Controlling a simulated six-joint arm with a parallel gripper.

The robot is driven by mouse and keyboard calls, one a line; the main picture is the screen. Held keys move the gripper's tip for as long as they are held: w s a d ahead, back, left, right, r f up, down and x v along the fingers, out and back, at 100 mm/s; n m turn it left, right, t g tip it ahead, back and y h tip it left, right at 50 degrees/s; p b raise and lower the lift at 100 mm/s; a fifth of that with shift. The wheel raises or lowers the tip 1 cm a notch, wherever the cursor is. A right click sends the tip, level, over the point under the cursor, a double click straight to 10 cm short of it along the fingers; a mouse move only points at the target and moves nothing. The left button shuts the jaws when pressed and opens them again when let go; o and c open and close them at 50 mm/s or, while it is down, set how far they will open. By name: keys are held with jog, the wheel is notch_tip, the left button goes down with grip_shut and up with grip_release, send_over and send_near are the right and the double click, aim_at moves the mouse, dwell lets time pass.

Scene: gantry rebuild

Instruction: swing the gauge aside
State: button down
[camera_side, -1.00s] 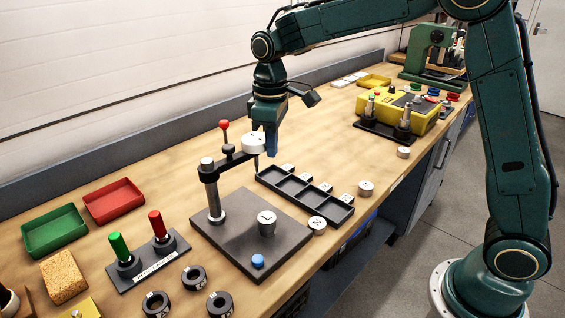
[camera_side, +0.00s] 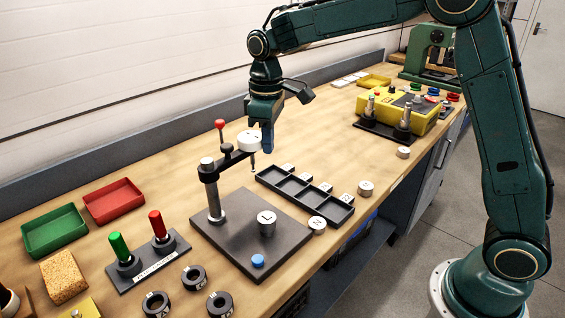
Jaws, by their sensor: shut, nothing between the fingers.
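The gauge (camera_side: 249,141) is a white round dial with a thin probe below it, on a dark swing arm (camera_side: 229,158) with a red-knobbed lever (camera_side: 220,125). The arm is clamped to a post (camera_side: 214,197) on a dark base plate (camera_side: 240,254). The dial hangs past the plate's back edge, near the end of the black tray. A metal cylinder marked L (camera_side: 266,221) stands on the plate. My gripper (camera_side: 267,148) points down, shut and empty, just right of and behind the dial. Whether it touches the dial cannot be told.
A black compartment tray (camera_side: 330,211) lies right of the gauge, with small labelled cards along it. Metal cylinders (camera_side: 317,224) stand beside it. A pin stand with green and red handles (camera_side: 150,262), red (camera_side: 114,201) and green (camera_side: 55,231) bins, and dark rings (camera_side: 194,277) are at left.

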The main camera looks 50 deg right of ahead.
jog(key=shift+w, duration=0.25)
jog(key=shift+s, duration=0.5)
jog(key=shift+r, duration=0.15)
notch_tip(320, 180, up, 9)
dwell(1.5)
